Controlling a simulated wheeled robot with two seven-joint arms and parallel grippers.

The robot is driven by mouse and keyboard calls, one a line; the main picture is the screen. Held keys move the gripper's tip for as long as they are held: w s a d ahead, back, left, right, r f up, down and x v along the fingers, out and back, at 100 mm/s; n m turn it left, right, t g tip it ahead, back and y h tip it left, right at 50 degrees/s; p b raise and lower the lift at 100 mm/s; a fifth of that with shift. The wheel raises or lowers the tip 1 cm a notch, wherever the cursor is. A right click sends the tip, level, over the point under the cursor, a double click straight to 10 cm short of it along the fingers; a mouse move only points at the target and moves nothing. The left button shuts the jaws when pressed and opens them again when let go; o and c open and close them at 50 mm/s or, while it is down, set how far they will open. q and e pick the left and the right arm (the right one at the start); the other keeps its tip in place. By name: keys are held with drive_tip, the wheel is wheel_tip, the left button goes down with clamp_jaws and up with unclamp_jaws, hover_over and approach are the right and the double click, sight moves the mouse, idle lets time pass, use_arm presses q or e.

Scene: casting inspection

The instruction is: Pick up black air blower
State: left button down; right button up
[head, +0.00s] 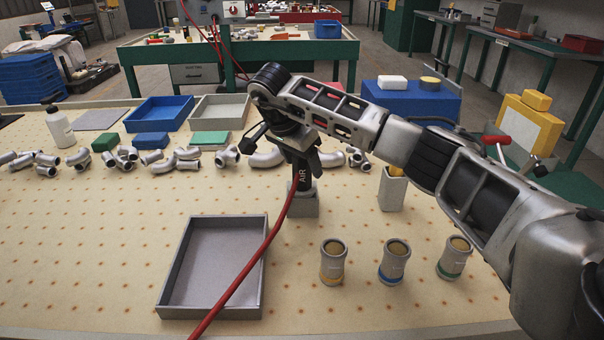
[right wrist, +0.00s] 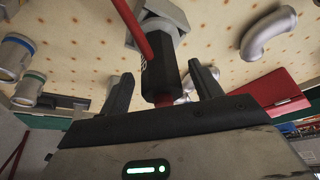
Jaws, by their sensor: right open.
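The black air blower (head: 302,184), marked "AIR", stands upright in a grey holder block (head: 304,205) on the perforated table. A red hose (head: 268,243) runs from it to the front left. My right gripper (head: 302,158) is above and around the upper part of the blower. In the right wrist view, the open fingers of the right gripper (right wrist: 160,72) stand on either side of the blower (right wrist: 158,78), with gaps visible. The holder block (right wrist: 160,15) shows beyond it. My left gripper is not in view.
An empty grey tray (head: 262,285) lies front left of the holder. Several grey cups with coloured bands (head: 394,262) stand at front right. Metal pipe fittings (head: 188,158) lie in a row behind. A blue tray (head: 160,113) and a white bottle (head: 60,127) stand further back.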

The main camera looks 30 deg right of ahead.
drive_tip(key=shift+x, duration=1.2)
drive_tip(key=shift+w+d+f, duration=0.1)
drive_tip(key=shift+f, duration=0.1)
drive_tip(key=c, duration=1.2)
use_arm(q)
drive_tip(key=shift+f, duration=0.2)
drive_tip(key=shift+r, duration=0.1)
use_arm(e)
drive_tip(key=shift+r, duration=0.2)
drive_tip(key=shift+r, duration=0.25)
wheel_tip(320, 180, up, 3)
drive_tip(key=shift+f, duration=0.25)
use_arm(q)
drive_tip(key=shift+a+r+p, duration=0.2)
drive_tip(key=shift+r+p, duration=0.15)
drive_tip(key=shift+p, duration=0.7)
use_arm(e)
drive_tip(key=s+a+r, duration=0.6)
drive_tip(key=a+r, duration=0.3)
drive_tip(key=a, duration=0.3)
drive_tip(key=shift+s+a+r, duration=0.2)
drive_tip(key=shift+s+r, duration=0.15)
